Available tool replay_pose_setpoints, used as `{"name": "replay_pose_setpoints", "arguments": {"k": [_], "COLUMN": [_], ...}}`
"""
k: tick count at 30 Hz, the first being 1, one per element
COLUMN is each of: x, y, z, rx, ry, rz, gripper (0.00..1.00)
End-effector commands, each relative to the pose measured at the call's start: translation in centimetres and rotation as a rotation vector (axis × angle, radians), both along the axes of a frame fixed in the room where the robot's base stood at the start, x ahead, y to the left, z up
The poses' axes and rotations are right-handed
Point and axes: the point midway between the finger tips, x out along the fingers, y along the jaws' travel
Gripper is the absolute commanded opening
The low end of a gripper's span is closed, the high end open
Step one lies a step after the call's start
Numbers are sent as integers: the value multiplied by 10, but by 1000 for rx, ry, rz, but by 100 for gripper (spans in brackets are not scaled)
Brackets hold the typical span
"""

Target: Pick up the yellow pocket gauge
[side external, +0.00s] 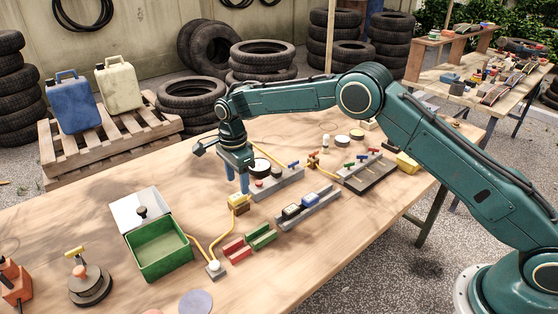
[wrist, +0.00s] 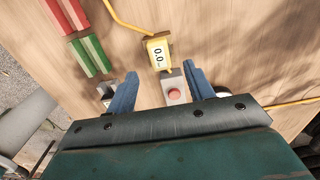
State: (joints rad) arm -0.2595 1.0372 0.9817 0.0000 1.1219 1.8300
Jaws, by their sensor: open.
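The yellow pocket gauge (side external: 239,201) lies on the wooden table below my gripper (side external: 237,186), with a yellow hose running from it. In the wrist view the gauge (wrist: 157,53) shows a white display reading 0.0, just beyond the fingertips and roughly centred between them. My gripper (wrist: 160,72) is open, its two blue fingers apart and pointing down. Nothing is held. In the side view the fingertips are close above or behind the gauge; the exact gap is unclear.
A grey block with a red button (wrist: 173,93) shows between the fingers in the wrist view. Red blocks (side external: 237,249) and green blocks (side external: 261,237) lie in front. A green box (side external: 160,250) stands at the left. A grey rail (side external: 308,208) lies to the right.

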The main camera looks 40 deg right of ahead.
Motion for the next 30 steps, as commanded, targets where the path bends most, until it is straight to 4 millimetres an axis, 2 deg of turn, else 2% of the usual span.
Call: {"name": "replay_pose_setpoints", "arguments": {"k": [12,15,30], "x": [0,0,0], "y": [1,1,1], "z": [-43,-48,-50], "rx": [-1,0,0], "ry": [3,2,1], "rz": [0,0,0], "gripper": [53,53,53]}}
